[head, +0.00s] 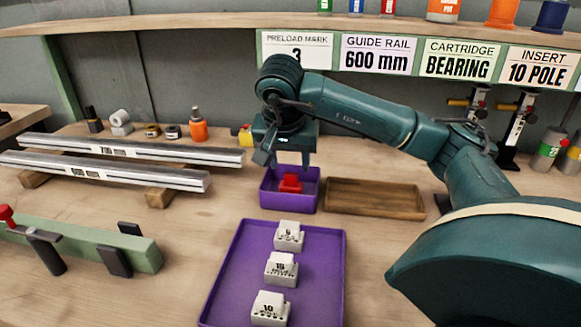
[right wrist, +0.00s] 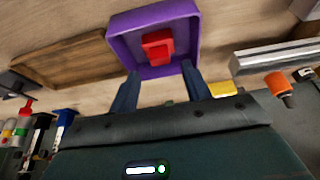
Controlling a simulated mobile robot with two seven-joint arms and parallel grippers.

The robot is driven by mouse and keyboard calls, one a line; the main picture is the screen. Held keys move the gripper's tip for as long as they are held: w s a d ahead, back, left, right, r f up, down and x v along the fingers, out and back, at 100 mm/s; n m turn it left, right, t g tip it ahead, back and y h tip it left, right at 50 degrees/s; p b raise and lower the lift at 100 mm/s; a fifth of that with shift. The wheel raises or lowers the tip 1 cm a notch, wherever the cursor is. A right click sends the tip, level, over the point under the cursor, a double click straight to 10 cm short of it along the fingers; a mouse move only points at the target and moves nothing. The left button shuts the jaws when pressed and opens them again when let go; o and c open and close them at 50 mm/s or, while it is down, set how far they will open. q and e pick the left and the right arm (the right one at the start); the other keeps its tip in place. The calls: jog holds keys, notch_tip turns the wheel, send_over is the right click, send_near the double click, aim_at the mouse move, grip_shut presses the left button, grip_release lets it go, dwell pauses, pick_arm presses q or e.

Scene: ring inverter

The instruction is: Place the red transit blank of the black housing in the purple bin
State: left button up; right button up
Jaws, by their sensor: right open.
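The red transit blank (head: 290,183) lies inside the small purple bin (head: 307,204) in the head view. In the right wrist view the red blank (right wrist: 157,46) sits on the floor of the purple bin (right wrist: 122,35), apart from its walls. My right gripper (head: 286,160) is open and empty above the bin. Its two fingers also show in the right wrist view (right wrist: 160,85), spread apart with the red blank beyond their tips. I cannot make out the black housing for certain. My left gripper is not in view.
A wooden tray (head: 372,199) stands right of the bin. A larger purple tray (head: 222,300) holds white numbered blocks in front. Two metal rails (head: 130,148) lie at left, near a green fixture (head: 148,252) with black posts. A labelled shelf (head: 190,22) runs overhead.

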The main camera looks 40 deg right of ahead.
pick_arm(q)
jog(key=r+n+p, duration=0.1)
jog(key=p, duration=0.1)
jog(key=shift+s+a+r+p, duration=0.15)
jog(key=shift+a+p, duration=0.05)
jog(key=shift+p, duration=0.2)
pick_arm(e)
jog(key=v, duration=0.7)
jog(key=shift+r, duration=0.25)
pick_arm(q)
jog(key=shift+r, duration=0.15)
pick_arm(e)
jog(key=shift+a, duration=0.1)
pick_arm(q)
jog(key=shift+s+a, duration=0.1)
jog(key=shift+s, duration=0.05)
pick_arm(e)
jog(key=shift+s, duration=0.1)
